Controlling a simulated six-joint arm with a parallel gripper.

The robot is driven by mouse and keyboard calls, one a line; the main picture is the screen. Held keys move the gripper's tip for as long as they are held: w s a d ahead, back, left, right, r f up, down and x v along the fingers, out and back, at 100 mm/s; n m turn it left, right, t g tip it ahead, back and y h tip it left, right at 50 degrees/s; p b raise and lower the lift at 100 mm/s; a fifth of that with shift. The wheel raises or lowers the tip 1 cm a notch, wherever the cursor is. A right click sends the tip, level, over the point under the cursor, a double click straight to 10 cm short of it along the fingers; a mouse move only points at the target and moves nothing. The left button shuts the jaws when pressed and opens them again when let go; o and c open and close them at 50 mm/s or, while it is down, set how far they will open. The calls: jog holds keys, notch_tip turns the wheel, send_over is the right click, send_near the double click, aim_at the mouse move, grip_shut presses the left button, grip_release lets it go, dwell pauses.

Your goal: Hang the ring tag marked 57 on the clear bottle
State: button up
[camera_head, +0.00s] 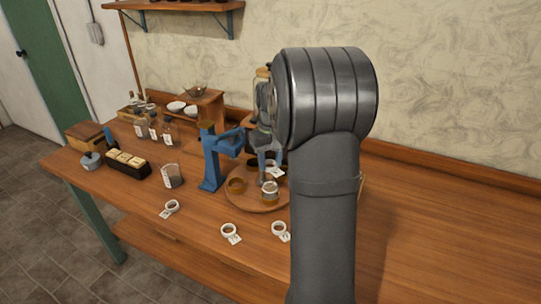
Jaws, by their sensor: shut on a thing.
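My gripper (264,173) points down over the round wooden board, partly hidden behind my own arm. It is shut on a ring tag (277,171), whose white label shows beside the fingers; its number is too small to read.
Several labelled bottles (153,128), a beaker (172,176) and a dark block rack (127,163) stand further left. The table's right side is clear.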

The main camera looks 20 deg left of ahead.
aim_at(271, 175)
jog(key=shift+f, duration=2.8)
jog(key=o, duration=1.3)
jog(key=shift+o, duration=0.2)
jog(key=shift+r, duration=4.55)
